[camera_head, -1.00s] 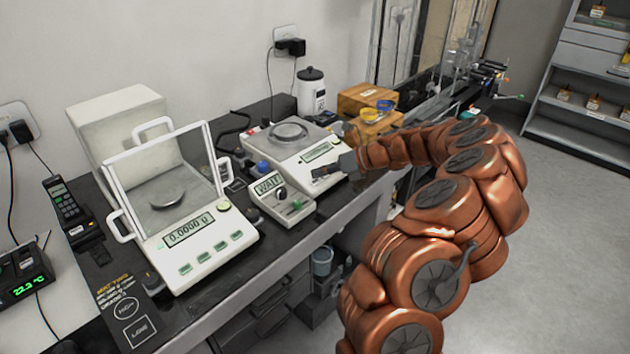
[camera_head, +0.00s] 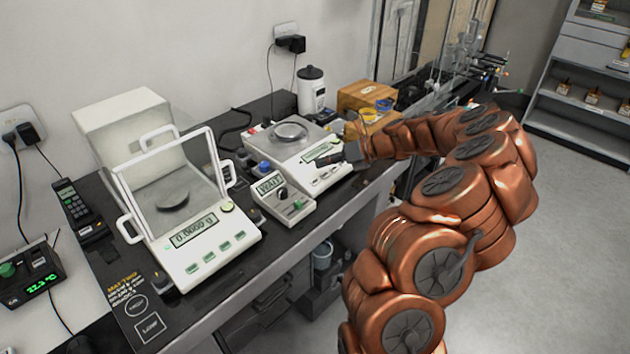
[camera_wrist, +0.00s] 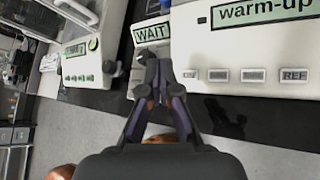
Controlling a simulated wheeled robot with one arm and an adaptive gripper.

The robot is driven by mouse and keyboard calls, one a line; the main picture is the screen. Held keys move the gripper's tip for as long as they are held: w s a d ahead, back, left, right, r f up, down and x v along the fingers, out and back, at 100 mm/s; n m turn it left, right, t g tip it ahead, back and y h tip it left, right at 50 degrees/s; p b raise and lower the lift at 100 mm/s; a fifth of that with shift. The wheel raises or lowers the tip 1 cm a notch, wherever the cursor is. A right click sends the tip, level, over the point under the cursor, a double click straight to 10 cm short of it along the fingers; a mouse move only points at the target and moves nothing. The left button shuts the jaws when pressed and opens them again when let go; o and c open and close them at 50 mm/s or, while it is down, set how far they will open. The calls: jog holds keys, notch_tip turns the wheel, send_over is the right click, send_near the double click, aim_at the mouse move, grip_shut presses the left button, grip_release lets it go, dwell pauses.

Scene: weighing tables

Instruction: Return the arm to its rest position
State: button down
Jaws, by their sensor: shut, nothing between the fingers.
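My arm (camera_head: 470,200) is copper-coloured and reaches in from the right of the head view, bent over the front of the bench. My gripper (camera_head: 330,158) is at the front of the rear balance (camera_head: 300,145), close to its display and buttons; whether it touches cannot be told. In the wrist view my gripper (camera_wrist: 158,75) is shut and empty. Its tips show in front of the small box labelled WAIT (camera_wrist: 150,32), with the balance reading "warm-up" (camera_wrist: 250,45) to the right.
A balance with an open glass shield (camera_head: 190,240) stands at the left of the dark bench (camera_head: 235,285). The WAIT box (camera_head: 283,197) sits between the balances. A white canister (camera_head: 311,92) and wooden blocks (camera_head: 362,97) are behind. Open floor (camera_head: 570,230) lies at right.

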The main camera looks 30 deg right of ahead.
dwell(0.4)
jog(key=s+a+r+n+g, duration=0.1)
jog(key=a+r+n, duration=0.15)
jog(key=a, duration=0.25)
jog(key=s+a+r+n+g+y, duration=0.1)
jog(key=a+r+n+g, duration=0.1)
jog(key=a+n, duration=0.3)
jog(key=s+a+r+n+g, duration=0.1)
jog(key=a+r+n, duration=0.2)
jog(key=a, duration=0.3)
jog(key=s+a+r+n+g+h, duration=0.15)
jog(key=s+a+n+g, duration=0.25)
jog(key=s+a+n, duration=0.6)
jog(key=s+d+f+n+g+h+p, duration=0.1)
jog(key=s+n+h, duration=0.6)
jog(key=s+n, duration=0.7)
jog(key=shift+s+f+g, duration=0.9)
jog(key=shift+s+f, duration=0.3)
jog(key=shift+s, duration=3.8)
jog(key=shift+d+h, duration=0.1)
jog(key=shift+h, duration=0.15)
